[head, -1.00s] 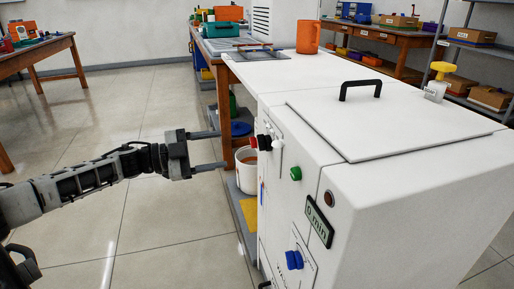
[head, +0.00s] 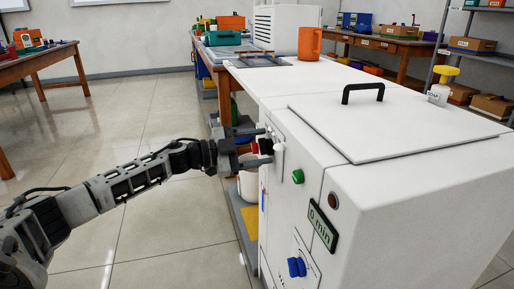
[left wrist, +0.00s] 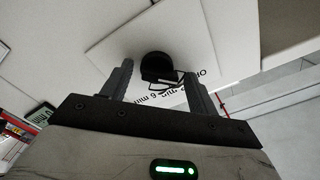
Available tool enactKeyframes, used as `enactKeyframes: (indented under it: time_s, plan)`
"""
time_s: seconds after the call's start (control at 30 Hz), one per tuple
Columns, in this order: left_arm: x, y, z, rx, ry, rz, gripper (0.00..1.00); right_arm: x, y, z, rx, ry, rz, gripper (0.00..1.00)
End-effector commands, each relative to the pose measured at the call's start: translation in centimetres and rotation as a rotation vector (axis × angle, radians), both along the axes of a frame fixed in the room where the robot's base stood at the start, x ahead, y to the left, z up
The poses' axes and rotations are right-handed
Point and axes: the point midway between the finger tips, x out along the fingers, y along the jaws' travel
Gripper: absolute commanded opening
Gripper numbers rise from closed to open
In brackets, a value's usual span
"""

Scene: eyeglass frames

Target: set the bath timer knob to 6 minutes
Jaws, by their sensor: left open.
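The black timer knob (left wrist: 157,66) sits on a white plate on the side of the white machine. Printed lettering beside it shows upside down in the left wrist view, with "6 min" partly readable. My left gripper (head: 266,146) is open, its two fingers reaching toward the knob from the left. In the left wrist view the gripper (left wrist: 158,76) has its fingers on either side of the knob; I cannot tell whether they touch it. The green display (head: 322,226) on the front reads "0 min". My right gripper is out of view.
The machine's front also has a green button (head: 298,176), a dark round button (head: 333,201) and a blue knob (head: 296,267). Its lid (head: 395,127) has a black handle. An orange mug (head: 309,43) stands at the back. The floor on the left is clear.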

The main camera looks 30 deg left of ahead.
Motion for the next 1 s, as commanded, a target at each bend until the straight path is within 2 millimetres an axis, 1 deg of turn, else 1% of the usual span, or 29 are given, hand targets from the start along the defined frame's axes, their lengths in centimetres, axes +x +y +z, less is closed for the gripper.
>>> enactKeyframes:
  time_s: [0.07, 0.17, 0.2, 0.23, 0.47, 0.67, 0.87, 1.0]
  plan:
    - [-0.02, 0.01, -0.01, 0.000, 0.000, 0.000, 0.60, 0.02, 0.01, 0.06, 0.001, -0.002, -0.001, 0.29]
    - [-0.02, 0.02, -0.02, 0.000, 0.000, 0.000, 0.35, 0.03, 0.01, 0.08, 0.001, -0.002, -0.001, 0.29]
    - [-0.02, 0.04, 0.00, 0.000, 0.000, 0.000, 0.24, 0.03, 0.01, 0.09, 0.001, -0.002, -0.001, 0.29]
    - [-0.02, 0.04, 0.01, 0.000, -0.001, 0.001, 0.19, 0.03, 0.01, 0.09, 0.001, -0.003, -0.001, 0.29]
    - [0.01, 0.13, 0.11, 0.005, -0.007, 0.004, 0.19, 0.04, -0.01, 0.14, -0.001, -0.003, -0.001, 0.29]
    - [0.02, 0.18, 0.21, 0.047, -0.043, 0.005, 0.19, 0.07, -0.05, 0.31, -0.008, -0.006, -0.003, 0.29]
    - [0.00, 0.19, 0.33, 0.144, -0.128, 0.007, 0.19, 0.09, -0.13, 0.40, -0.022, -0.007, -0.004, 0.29]
    - [-0.01, 0.16, 0.37, 0.240, -0.210, 0.007, 0.19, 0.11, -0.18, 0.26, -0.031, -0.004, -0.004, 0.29]
